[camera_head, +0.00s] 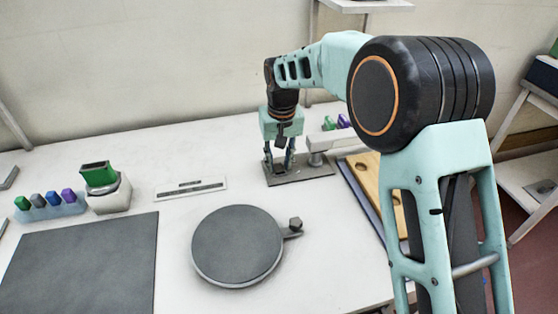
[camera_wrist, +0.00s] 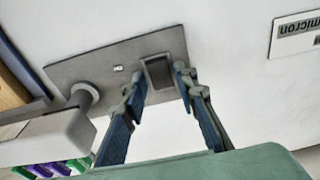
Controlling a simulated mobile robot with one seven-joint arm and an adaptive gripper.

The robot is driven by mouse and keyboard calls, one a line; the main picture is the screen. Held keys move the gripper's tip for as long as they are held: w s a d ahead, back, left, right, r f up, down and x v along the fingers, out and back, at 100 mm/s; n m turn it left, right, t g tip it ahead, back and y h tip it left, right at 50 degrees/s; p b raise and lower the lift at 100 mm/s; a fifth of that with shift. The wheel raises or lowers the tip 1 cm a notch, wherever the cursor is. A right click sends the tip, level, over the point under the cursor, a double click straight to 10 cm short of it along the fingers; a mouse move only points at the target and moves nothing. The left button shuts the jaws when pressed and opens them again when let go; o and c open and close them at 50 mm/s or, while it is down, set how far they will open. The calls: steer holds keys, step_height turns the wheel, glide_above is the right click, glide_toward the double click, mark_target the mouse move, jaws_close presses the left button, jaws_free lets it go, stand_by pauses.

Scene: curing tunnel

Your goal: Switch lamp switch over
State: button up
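A flat grey plate (camera_head: 318,171) lies on the white table. It also shows in the wrist view (camera_wrist: 85,72). On it, in the wrist view, is a dark rectangular switch (camera_wrist: 157,73) with a raised frame; which way it is tipped cannot be told. A short post (camera_wrist: 86,97) on the same plate carries a pale lamp-like head (camera_wrist: 45,138). My gripper (camera_head: 279,165) points down over the plate. Its two fingers are apart, one on each side of the switch in the wrist view, with nothing held between them. Whether a fingertip touches the switch cannot be told.
A wooden board (camera_head: 366,178) lies right of the plate. A round dark disc (camera_head: 237,246) with a side knob sits in front. A labelled strip (camera_head: 190,188), a green-topped block (camera_head: 99,174) and a dark mat (camera_head: 80,265) are to the left.

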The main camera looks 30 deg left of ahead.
mark_target(281, 173)
steer(key=shift+o, duration=0.6)
step_height(281, 173, up, 12)
steer(key=s+d, duration=0.1)
steer(key=shift+s, duration=0.15)
steer(key=shift+d, duration=0.1)
